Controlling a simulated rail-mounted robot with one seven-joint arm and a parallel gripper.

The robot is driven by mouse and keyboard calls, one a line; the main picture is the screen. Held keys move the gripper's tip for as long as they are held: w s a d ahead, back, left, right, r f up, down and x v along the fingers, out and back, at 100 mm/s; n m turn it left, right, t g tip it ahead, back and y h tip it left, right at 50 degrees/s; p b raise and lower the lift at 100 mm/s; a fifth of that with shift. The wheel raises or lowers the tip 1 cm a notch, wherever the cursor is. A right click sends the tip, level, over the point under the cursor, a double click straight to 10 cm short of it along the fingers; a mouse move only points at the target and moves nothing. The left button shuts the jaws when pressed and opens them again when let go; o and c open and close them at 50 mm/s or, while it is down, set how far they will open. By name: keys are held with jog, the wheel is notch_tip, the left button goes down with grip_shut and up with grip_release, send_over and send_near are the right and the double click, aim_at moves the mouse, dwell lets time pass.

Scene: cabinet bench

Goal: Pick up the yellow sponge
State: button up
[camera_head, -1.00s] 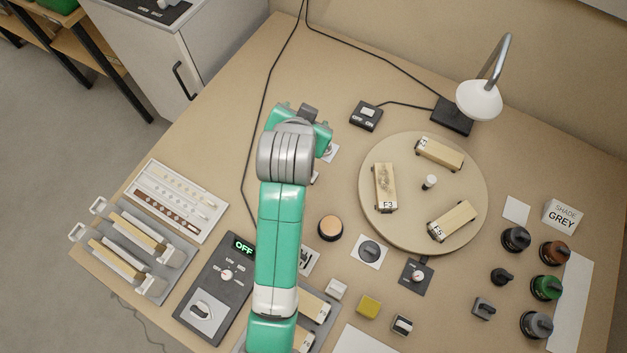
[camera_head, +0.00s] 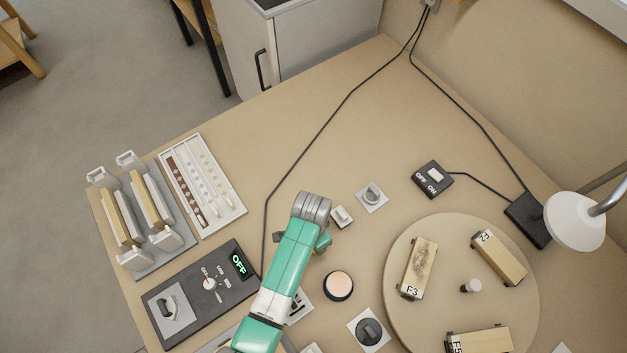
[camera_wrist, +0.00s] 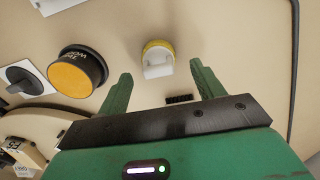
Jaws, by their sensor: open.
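In the wrist view my gripper (camera_wrist: 158,72) is open, with its two green fingers spread and nothing held between them. A small white piece with a rounded yellow rim (camera_wrist: 157,58) sits on the bench around and just beyond the gap between the fingertips. I cannot tell what this piece is. No plain yellow sponge block shows in the head view now. In the head view my arm covers most of the gripper and the bench beneath it.
A round orange-topped button (camera_wrist: 77,72) lies left of the fingers; it also shows in the head view (camera_head: 338,285). A turntable (camera_head: 400,320) with labelled wooden blocks is at right. A control box showing OFF (camera_head: 205,290) is at left. A cable (camera_head: 310,140) crosses the clear bench behind.

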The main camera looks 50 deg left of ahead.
notch_tip(320, 180, down, 3)
jog(key=shift+d+f, duration=0.1)
jog(key=shift+w, duration=0.1)
jog(key=c, duration=1.1)
jog(key=shift+o, duration=0.2)
notch_tip(320, 180, up, 10)
jog(key=shift+r+p, duration=0.1)
jog(key=shift+p, duration=0.95)
jog(key=o, duration=0.4)
jog(key=c, duration=0.3)
